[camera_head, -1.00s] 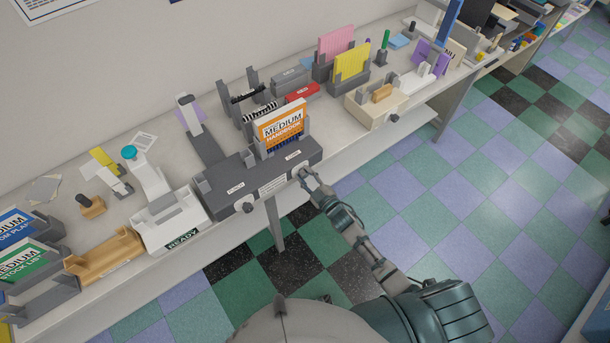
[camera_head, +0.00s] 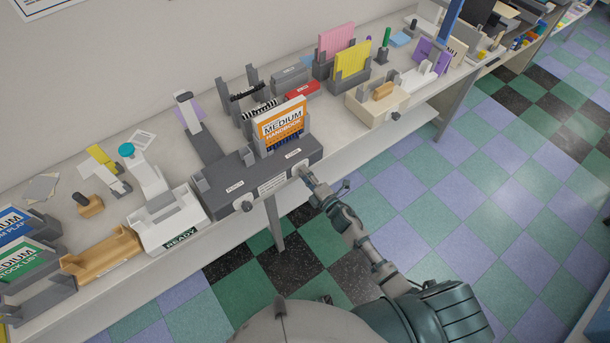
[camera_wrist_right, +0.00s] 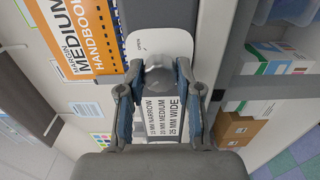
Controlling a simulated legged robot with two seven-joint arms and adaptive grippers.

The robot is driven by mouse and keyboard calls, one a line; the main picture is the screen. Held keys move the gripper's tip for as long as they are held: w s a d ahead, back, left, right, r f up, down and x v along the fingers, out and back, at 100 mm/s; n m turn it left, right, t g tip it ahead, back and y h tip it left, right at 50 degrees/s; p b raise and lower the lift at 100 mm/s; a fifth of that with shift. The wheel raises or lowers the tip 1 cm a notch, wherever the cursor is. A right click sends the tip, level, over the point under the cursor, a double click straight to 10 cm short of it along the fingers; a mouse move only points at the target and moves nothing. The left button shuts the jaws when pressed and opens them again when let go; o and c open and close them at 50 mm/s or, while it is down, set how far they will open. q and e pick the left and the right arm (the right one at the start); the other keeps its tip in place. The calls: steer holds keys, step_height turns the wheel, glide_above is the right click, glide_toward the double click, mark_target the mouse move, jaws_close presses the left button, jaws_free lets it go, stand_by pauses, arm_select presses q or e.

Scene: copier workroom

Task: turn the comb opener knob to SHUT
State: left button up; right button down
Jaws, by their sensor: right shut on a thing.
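The comb opener (camera_head: 232,177) is a long dark grey machine at the front edge of the counter in the head view. A grey knob (camera_wrist_right: 160,74) on a white plate (camera_wrist_right: 158,40) is at its right front end. My right gripper (camera_head: 305,175) reaches the knob from the front. In the wrist view my right gripper (camera_wrist_right: 159,68) has its fingers on either side of the knob and is shut on it. My left gripper is not in view.
An orange-and-white Medium Handbook (camera_head: 280,124) stands upright in the machine. A second knob (camera_head: 248,206) is on its left front. A white tray marked READY (camera_head: 178,222) is at the left, a beige box (camera_head: 375,108) at the right. The floor in front is clear.

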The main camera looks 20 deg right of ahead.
steer(key=shift+s+f+n, duration=0.2)
steer(key=shift+f+n, duration=0.3)
steer(key=shift+n, duration=0.6)
steer(key=c, duration=1.1)
jaws_free()
steer(key=o, duration=0.3)
steer(key=shift+w, duration=0.2)
steer(key=shift+o, duration=0.2)
steer(key=v, duration=1.2)
steer(key=shift+s+d+r, duration=0.2)
steer(key=shift+s+r, duration=0.1)
steer(key=shift+r, duration=0.1)
